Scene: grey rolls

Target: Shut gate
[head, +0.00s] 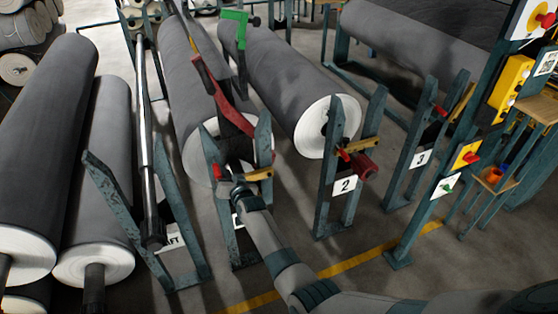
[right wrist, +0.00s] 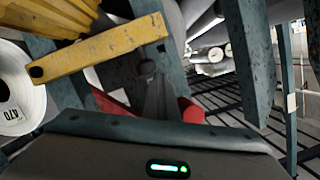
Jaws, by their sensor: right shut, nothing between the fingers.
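The stand (head: 219,197) with two teal posts stands before the middle roll (head: 185,95). A yellow bar (head: 259,174), which looks like its gate, lies near level at the right post. In the right wrist view the yellow bar (right wrist: 97,48) slants across the gap between the teal posts. My right gripper (head: 229,180) is low between the posts, close to the bar. Its shut dark fingers show in the right wrist view (right wrist: 152,90) below the bar, holding nothing. Contact with the bar cannot be told. My left gripper is out of view.
Stand 2 (head: 330,200) and stand 3 (head: 397,177) are to the right, with yellow bars of their own. A red arm (head: 224,92) rises over the middle stand. Grey rolls (head: 100,170) crowd the left. A control post (head: 420,220) stands right.

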